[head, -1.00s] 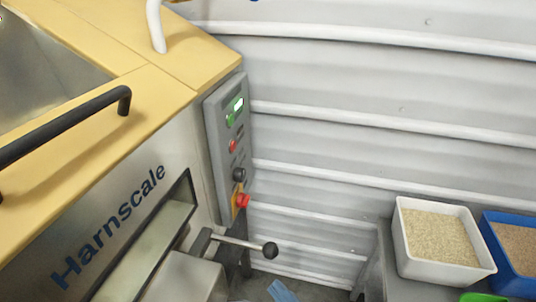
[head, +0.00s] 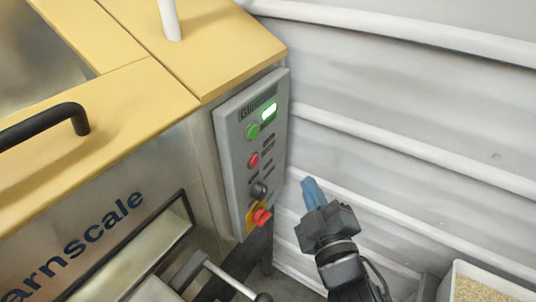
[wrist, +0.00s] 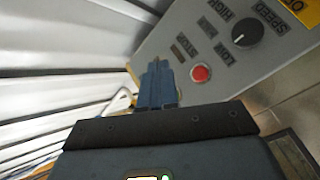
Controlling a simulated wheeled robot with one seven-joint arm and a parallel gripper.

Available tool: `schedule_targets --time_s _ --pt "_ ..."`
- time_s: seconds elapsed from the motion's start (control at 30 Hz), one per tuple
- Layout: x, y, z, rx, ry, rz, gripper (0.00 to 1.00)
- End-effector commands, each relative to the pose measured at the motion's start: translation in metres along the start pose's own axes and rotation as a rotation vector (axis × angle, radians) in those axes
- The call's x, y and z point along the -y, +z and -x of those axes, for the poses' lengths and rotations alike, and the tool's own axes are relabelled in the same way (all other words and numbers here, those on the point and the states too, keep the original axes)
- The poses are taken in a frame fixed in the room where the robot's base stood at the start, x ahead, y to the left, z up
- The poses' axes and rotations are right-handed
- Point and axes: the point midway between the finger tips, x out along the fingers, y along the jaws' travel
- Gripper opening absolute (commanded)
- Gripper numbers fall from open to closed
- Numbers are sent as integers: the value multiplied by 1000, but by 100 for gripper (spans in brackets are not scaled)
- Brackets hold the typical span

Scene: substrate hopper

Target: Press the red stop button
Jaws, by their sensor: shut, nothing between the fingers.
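The red stop button (head: 253,160) is a small round red button on the grey control panel (head: 236,170) at the side of the machine. It also shows in the wrist view (wrist: 200,73), beside the label STOP. My gripper (head: 310,190) has blue fingers, shut and empty. It is to the right of the panel in the head view, apart from it. In the wrist view my fingertips (wrist: 157,68) appear left of the red button, and no contact with it shows.
A green button (head: 252,131) and lit display (head: 269,112) are above the stop button. A black knob (head: 258,190) and a larger red mushroom button (head: 262,216) on yellow are below. A lever (head: 232,281) juts out lower down. A ribbed wall (head: 400,150) stands behind.

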Motion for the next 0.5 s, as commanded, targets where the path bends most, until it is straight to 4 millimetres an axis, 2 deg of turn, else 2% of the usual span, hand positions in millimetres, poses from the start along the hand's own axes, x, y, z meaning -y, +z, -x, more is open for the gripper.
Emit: schedule_targets --time_s 0.27,0.5 --pt "1 0 0 0 0 0 0" --pt "12 -6 -12 -4 2 1 0"
